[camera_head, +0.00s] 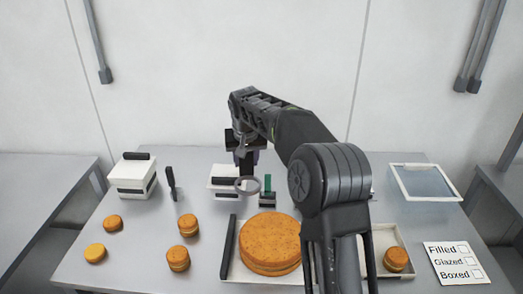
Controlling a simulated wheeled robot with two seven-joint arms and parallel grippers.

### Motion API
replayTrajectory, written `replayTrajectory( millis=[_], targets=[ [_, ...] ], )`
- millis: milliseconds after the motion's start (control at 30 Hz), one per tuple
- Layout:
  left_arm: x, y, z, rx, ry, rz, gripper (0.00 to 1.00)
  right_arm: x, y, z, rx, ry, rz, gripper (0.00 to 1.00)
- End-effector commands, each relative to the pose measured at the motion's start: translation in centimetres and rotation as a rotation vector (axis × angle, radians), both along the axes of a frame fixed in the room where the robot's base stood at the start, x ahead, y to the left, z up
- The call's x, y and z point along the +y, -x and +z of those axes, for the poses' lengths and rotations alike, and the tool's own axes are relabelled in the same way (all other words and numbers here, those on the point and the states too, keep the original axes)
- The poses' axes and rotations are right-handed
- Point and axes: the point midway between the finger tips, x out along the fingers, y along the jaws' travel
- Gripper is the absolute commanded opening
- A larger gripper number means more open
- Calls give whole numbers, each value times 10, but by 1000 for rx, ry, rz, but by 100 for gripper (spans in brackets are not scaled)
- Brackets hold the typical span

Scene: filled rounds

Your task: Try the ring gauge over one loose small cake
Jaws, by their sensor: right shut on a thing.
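My right gripper (245,160) is shut on the ring gauge (247,194), a grey ring, and holds it near the back middle of the table, in front of a white box. The ring appears to be above the table with no cake in it. Several loose small orange-brown cakes stand on the left of the table: one at the back left (113,223), a flatter, yellower one at the front left (95,253), and two nearer the tray (188,225) (178,259). Another small cake (396,260) is at the right end of the tray. My left gripper is out of view.
A white tray (240,273) holds a large round cake (270,240); my right arm hides its middle. White boxes (132,177) (222,191), a dark-handled tool (171,183) and a green-topped block (267,198) stand behind. A clear-topped tray (425,182) and a checklist card (457,262) are right.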

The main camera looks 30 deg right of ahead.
Motion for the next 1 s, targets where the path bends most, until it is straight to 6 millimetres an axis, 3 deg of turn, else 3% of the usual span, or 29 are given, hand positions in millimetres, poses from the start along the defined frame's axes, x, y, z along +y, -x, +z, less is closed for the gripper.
replayTrajectory(
  millis=[167,300,400,500,667,1000],
  targets=[
    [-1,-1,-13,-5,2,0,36,71,14,-27,1,-2,148,0],
    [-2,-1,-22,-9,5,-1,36,133,37,-50,-2,-2,287,0],
    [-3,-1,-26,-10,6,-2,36,170,55,-64,-5,-2,377,0],
    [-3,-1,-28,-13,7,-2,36,194,70,-73,-7,-3,437,0],
    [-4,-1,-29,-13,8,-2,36,209,81,-79,-8,-3,478,0],
    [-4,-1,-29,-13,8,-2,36,209,81,-79,-7,-4,480,0]
  ],
)
